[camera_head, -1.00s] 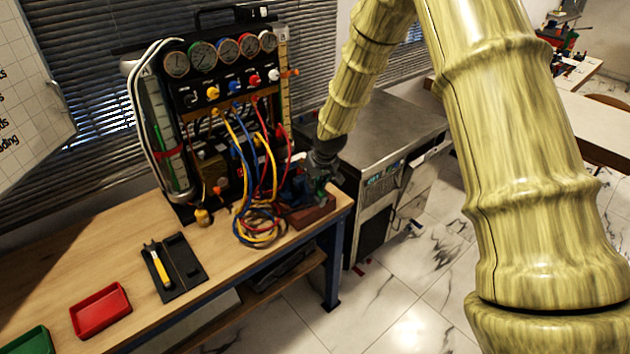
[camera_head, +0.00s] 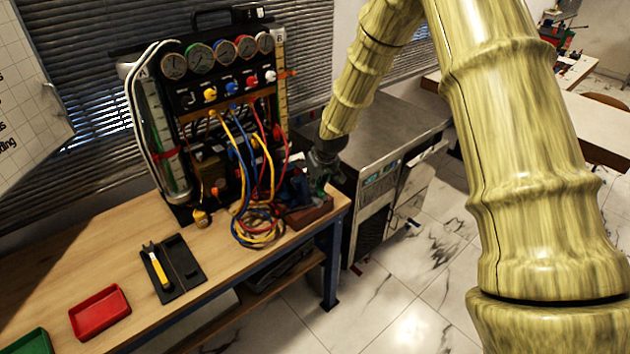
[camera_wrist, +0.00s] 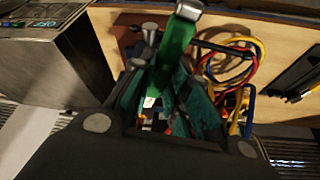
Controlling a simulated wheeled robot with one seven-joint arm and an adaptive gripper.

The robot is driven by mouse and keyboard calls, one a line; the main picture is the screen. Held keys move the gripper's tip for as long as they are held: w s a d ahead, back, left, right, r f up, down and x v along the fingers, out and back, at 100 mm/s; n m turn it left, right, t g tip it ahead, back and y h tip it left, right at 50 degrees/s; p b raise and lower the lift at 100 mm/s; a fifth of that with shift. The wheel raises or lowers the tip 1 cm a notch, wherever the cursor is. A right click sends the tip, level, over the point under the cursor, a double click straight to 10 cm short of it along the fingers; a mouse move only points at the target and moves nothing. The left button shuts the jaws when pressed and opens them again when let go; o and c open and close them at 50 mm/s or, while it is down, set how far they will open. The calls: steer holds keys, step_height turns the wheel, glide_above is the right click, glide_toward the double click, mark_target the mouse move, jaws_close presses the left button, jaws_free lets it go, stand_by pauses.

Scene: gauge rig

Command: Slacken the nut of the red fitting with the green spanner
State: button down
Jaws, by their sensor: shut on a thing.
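My gripper (camera_head: 322,182) is at the right end of the workbench, above a dark red-brown block (camera_head: 312,213) that carries a blue vise-like part (camera_head: 296,190). In the wrist view my gripper (camera_wrist: 166,88) is shut on the green spanner (camera_wrist: 177,50), which runs between the fingers with one pale metal end towards the top. The spanner's other end is hidden among the fingers. I cannot make out the red fitting or its nut, and cannot tell whether the spanner touches it.
A gauge panel (camera_head: 230,97) with several dials stands at the back of the bench. Looped red, yellow and blue hoses (camera_head: 258,226) lie just left of my gripper. A black tray (camera_head: 182,272) with a yellow-handled tool, and a red tray (camera_head: 99,312), are further left.

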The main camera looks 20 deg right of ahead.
steer(key=shift+w+d, duration=0.1)
steer(key=shift+d, duration=0.15)
steer(key=shift+a+m+b, duration=0.4)
steer(key=shift+a+m, duration=0.3)
steer(key=shift+a, duration=0.35)
stand_by(0.7)
